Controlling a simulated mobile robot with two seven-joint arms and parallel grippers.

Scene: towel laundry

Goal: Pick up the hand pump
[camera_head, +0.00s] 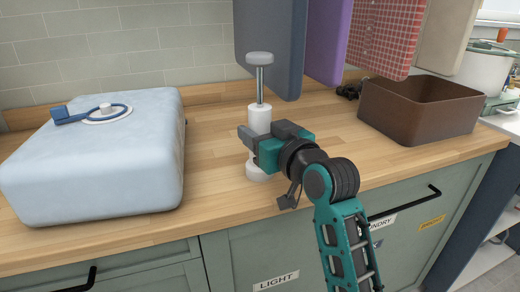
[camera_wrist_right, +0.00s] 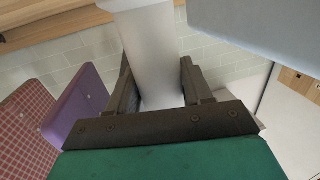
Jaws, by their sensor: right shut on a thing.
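The hand pump (camera_head: 259,121) stands upright on the wooden counter, with a white barrel, a metal rod and a grey knob on top. In the right wrist view its pale barrel (camera_wrist_right: 153,55) runs between the two fingers. My right gripper (camera_head: 250,146) comes in from the right and is shut on the lower half of the barrel. It also shows in the right wrist view (camera_wrist_right: 157,88). The pump's base shows just below the fingers, at counter height; I cannot tell whether it touches the counter. My left gripper is not in view.
A puffy light-blue bag (camera_head: 95,165) with a valve and blue tube lies left of the pump. A brown bin (camera_head: 420,112) stands at the right. Towels (camera_head: 270,45) hang behind, close to the pump. The counter (camera_head: 215,190) is clear between bag and pump.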

